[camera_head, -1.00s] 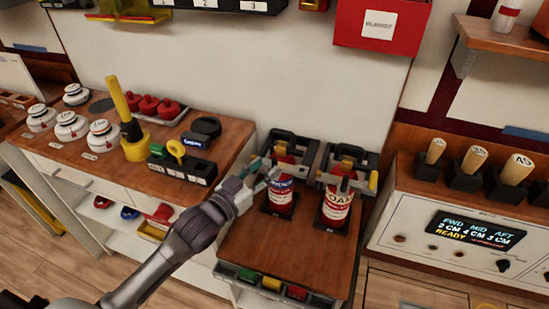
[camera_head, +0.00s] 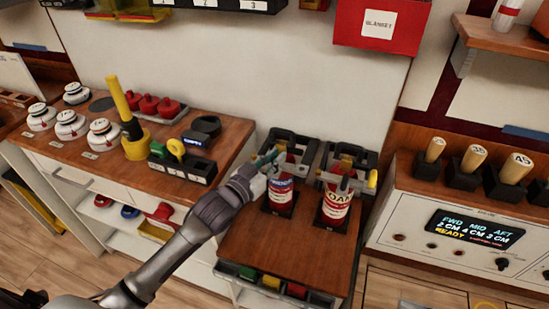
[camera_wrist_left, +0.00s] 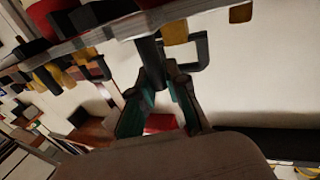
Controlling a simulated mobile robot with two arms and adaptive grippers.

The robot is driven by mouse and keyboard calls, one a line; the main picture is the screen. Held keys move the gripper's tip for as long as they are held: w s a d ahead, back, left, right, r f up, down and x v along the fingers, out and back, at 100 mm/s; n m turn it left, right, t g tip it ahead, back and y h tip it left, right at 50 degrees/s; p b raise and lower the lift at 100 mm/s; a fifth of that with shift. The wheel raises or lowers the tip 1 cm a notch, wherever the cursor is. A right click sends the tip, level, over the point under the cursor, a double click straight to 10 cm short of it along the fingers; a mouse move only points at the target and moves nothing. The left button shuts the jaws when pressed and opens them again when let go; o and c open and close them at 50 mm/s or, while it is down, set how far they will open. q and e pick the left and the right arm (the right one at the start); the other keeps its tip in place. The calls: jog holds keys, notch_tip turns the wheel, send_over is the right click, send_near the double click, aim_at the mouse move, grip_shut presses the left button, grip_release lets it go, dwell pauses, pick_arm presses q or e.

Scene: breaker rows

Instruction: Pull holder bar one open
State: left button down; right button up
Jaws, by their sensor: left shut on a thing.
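Two red canisters with white labels stand in black holders on a small wooden-topped stand: the left canister (camera_head: 281,192) and the right canister (camera_head: 335,207). The left holder (camera_head: 293,146) and the right holder (camera_head: 350,161) have frames and grey bars at canister-top height. My left gripper (camera_head: 268,160) reaches in from the left, at the left holder's front. In the left wrist view its green-padded fingers (camera_wrist_left: 163,88) are shut on a dark bar (camera_wrist_left: 150,62), which I take as the left holder bar. The fingers partly hide the bar in the head view. My right gripper is not in view.
At left is a bench with white round jars (camera_head: 71,125), a yellow-handled tool (camera_head: 120,100) and a black tray (camera_head: 182,167). At right is a console with a lit display (camera_head: 475,231) and wooden-handled levers (camera_head: 473,158). The stand's front top (camera_head: 285,245) is clear.

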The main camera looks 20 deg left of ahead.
pick_arm(q)
jog(key=shift+r+h, duration=0.1)
jog(key=shift+h, duration=0.2)
jog(key=shift+s+a+m+g+h, duration=0.3)
jog(key=shift+m+g+h, duration=0.2)
jog(key=shift+m+h, duration=0.25)
jog(key=shift+s+a+m+g+h, duration=0.1)
jog(key=shift+s+m+g+h, duration=0.25)
jog(key=shift+h, duration=0.2)
jog(key=shift+s+a+m+g+h, duration=0.15)
jog(key=shift+m+g+h, duration=0.1)
jog(key=shift+m+h, duration=0.2)
jog(key=c, duration=1.1)
grip_release()
jog(key=shift+c, duration=0.2)
notch_tip(320, 180, up, 10)
